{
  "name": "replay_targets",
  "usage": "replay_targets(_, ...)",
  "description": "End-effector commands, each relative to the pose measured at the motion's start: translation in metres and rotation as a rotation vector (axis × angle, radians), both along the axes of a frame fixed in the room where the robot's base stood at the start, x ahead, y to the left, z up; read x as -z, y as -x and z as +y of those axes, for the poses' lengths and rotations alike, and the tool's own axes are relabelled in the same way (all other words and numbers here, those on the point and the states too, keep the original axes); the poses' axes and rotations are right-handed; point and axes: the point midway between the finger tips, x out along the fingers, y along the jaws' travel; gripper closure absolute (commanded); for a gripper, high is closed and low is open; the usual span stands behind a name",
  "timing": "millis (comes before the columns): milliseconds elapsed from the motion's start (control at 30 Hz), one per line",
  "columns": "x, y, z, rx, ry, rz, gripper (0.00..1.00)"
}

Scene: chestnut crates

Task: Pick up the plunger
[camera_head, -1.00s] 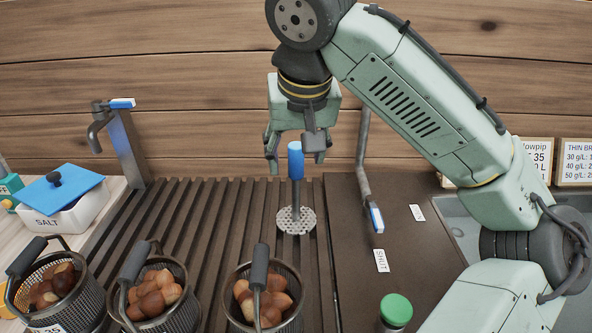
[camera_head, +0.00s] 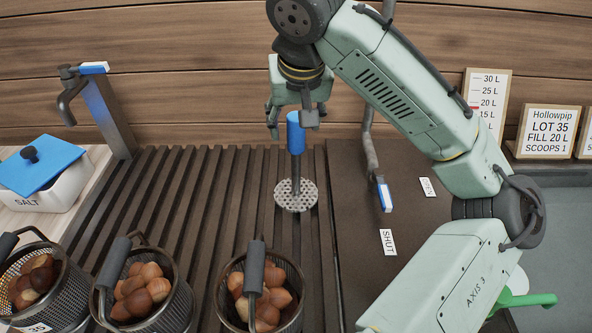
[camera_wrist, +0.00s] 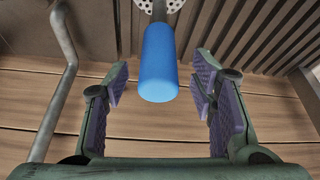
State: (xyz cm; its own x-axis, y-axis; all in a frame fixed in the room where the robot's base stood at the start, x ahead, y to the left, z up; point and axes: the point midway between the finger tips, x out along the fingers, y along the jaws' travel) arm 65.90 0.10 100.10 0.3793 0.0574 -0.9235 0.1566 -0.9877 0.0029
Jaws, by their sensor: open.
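The plunger stands upright on the dark slatted rack, with a blue handle (camera_head: 296,133), a grey rod and a perforated round disc (camera_head: 296,195) at its foot. In the wrist view the blue handle (camera_wrist: 158,62) lies centred between the jaws, with part of the disc at the top edge. My gripper (camera_head: 295,122) is open around or just behind the top of the handle in the head view. In the wrist view my gripper (camera_wrist: 160,92) has purple pads spread to either side of the handle, with gaps on both sides.
Several mesh baskets of chestnuts (camera_head: 145,290) stand at the front left. A salt box (camera_head: 50,180) and a blue-handled tap (camera_head: 95,100) are at left. A bent pipe with a blue-tipped lever (camera_head: 384,196) stands to the right of the plunger, near SHUT and OPEN labels.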

Motion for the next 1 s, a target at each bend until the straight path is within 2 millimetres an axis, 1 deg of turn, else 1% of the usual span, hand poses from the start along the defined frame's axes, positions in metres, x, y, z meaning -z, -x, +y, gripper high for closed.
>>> replay_targets(133,0.021,-0.008,0.000,0.002,0.001,0.004,0.49)
replay_targets(233,0.031,-0.012,0.000,0.003,0.000,0.003,0.49)
replay_targets(333,0.035,-0.013,0.001,0.002,0.000,0.002,0.49)
replay_targets(500,0.036,-0.013,0.001,0.002,-0.001,0.001,0.49)
replay_targets(567,0.036,-0.013,0.001,0.002,-0.001,0.001,0.52)
replay_targets(1000,0.035,-0.013,0.001,0.002,-0.001,0.001,0.81)
